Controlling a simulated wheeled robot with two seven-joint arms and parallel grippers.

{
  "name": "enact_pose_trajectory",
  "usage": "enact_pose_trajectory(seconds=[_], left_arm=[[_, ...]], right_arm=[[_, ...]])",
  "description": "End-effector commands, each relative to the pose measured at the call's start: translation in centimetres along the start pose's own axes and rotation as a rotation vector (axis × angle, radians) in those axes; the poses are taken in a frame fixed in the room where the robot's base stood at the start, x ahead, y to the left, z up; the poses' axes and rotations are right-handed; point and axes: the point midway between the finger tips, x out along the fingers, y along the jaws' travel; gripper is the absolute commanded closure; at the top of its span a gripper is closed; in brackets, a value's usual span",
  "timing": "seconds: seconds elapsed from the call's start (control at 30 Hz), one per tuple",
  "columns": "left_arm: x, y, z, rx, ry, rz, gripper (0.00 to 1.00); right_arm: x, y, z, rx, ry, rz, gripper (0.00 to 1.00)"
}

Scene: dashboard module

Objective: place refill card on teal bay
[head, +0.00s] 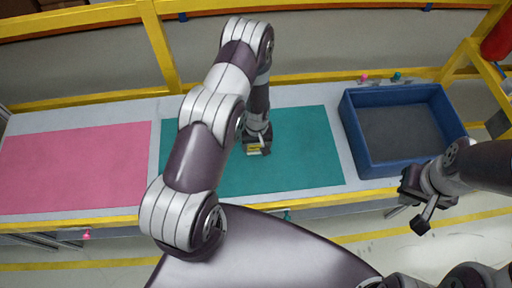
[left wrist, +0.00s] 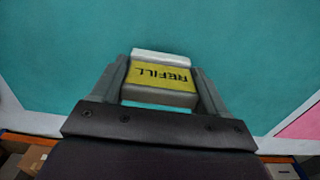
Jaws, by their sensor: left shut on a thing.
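The refill card (left wrist: 160,78) is a white block with a yellow band reading REFILL, held between the two fingers of my left gripper (left wrist: 161,90) in the left wrist view. In the head view the card (head: 253,149) shows as a small yellow patch at the tip of my left gripper (head: 257,147). My left gripper is shut on it, over the teal bay (head: 300,165). I cannot tell whether the card touches the teal surface. My right gripper (head: 420,205) is at the right, in front of the table edge, away from the card. Its fingers are too small to judge.
A pink bay (head: 75,168) lies left of the teal one. A blue bin (head: 358,150) stands at the right end of the table. A yellow rail (head: 110,97) runs along the back. The teal bay around the card looks clear.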

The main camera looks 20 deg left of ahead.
Motion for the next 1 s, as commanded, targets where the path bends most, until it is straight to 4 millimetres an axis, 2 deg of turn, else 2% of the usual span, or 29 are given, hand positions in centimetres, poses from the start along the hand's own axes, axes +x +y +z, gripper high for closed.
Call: enact_pose_trajectory(seconds=[0.2, 0.3, 0.6, 0.63, 0.7, 1.0], left_arm=[[3.2, 0.1, -0.3, 0.001, -0.003, -0.001, 0.55], [4.2, 0.1, -0.3, 0.001, -0.002, -0.001, 0.55], [4.7, 0.1, -0.3, 0.001, -0.001, -0.001, 0.55], [4.6, 0.1, -0.3, 0.001, -0.001, -0.001, 0.23], [4.5, 0.1, -0.3, 0.001, -0.001, -0.001, 0.0], [4.1, 0.1, -0.3, 0.001, -0.001, 0.0, 0.0]], right_arm=[[-1.0, 0.0, -0.1, 0.0, 0.0, 0.0, 1.0], [-1.1, 0.0, -0.1, 0.0, 0.0, 0.0, 1.0], [-0.6, 0.0, -0.1, 0.0, 0.0, 0.0, 1.0], [-0.6, 0.0, -0.1, 0.0, 0.0, 0.0, 1.0], [-0.7, 0.0, -0.1, 0.0, 0.0, 0.0, 1.0], [-1.1, 0.0, -0.1, 0.0, 0.0, 0.0, 1.0]])
